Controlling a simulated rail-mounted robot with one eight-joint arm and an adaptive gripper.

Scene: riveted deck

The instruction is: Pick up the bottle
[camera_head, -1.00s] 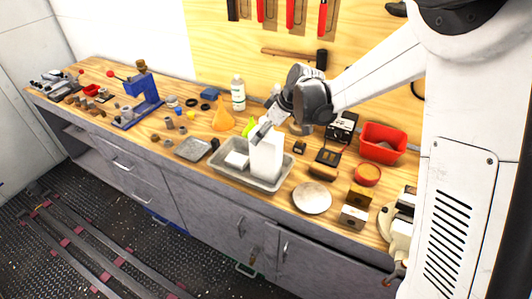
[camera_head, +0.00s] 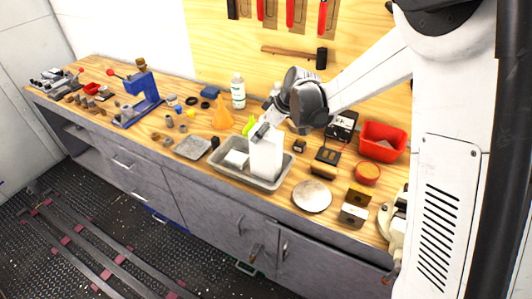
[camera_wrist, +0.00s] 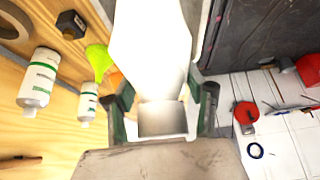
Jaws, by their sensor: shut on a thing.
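A tall white bottle (camera_head: 266,160) without a visible label stands upright at the right part of a grey metal tray (camera_head: 233,176) on the bench. My gripper (camera_head: 263,131) is at its top, coming from the upper right. In the wrist view, my gripper (camera_wrist: 165,104) has a finger on each side of the white bottle (camera_wrist: 150,50) and is shut on it. Whether the base is clear of the tray cannot be told. Two other white bottles with green labels stand behind: one at the left (camera_head: 238,92), one partly hidden by my wrist (camera_head: 273,96).
A smaller white block (camera_head: 236,158) lies in the tray, left of the bottle. An orange funnel (camera_head: 221,118) stands behind. A round metal plate (camera_head: 312,196), a red bin (camera_head: 383,141) and small boxes crowd the right. A blue press (camera_head: 140,92) is at the left.

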